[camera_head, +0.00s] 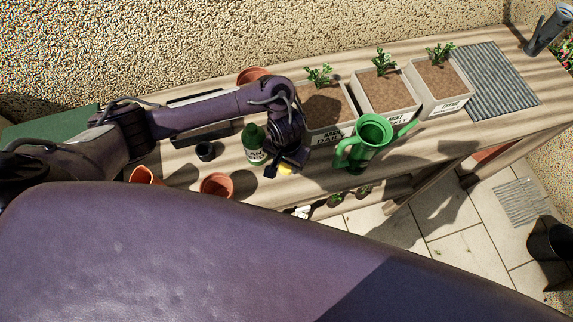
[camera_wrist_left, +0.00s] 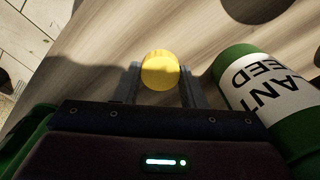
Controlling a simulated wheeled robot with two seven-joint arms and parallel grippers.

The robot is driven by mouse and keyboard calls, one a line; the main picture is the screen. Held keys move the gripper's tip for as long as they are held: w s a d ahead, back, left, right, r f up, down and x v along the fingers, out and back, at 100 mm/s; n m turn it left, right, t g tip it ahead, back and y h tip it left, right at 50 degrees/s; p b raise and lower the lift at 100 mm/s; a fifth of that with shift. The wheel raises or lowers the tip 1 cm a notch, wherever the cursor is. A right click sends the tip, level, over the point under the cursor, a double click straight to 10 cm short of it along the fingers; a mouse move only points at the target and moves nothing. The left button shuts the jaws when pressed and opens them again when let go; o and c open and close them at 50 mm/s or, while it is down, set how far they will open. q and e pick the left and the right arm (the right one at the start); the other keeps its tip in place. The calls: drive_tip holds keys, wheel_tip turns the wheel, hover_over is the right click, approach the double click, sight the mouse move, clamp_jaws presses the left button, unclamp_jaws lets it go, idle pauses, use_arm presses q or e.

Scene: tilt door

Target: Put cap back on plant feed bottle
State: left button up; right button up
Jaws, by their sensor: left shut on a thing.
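A green plant feed bottle (camera_head: 253,143) with a white label stands on the wooden bench. It also shows at the right of the left wrist view (camera_wrist_left: 265,95), where its top is partly out of sight. My left gripper (camera_head: 284,170) is just right of the bottle in the head view. It is shut on a yellow cap (camera_wrist_left: 160,70), which sits between the two fingertips. The cap also shows in the head view (camera_head: 286,168). It is apart from the bottle. My right gripper is not in view.
A green watering can (camera_head: 367,142) stands right of my left gripper. Planters with seedlings (camera_head: 385,93) line the back of the bench. Terracotta pots (camera_head: 217,186) and a small black pot (camera_head: 206,151) are to the left. A grey ribbed mat (camera_head: 500,80) lies at the far right.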

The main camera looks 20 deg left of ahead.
use_arm(q)
drive_tip(key=shift+r, duration=0.45)
wheel_tip(320, 180, up, 10)
drive_tip(key=p, duration=0.5)
wheel_tip(320, 180, up, 9)
hover_over(286, 166)
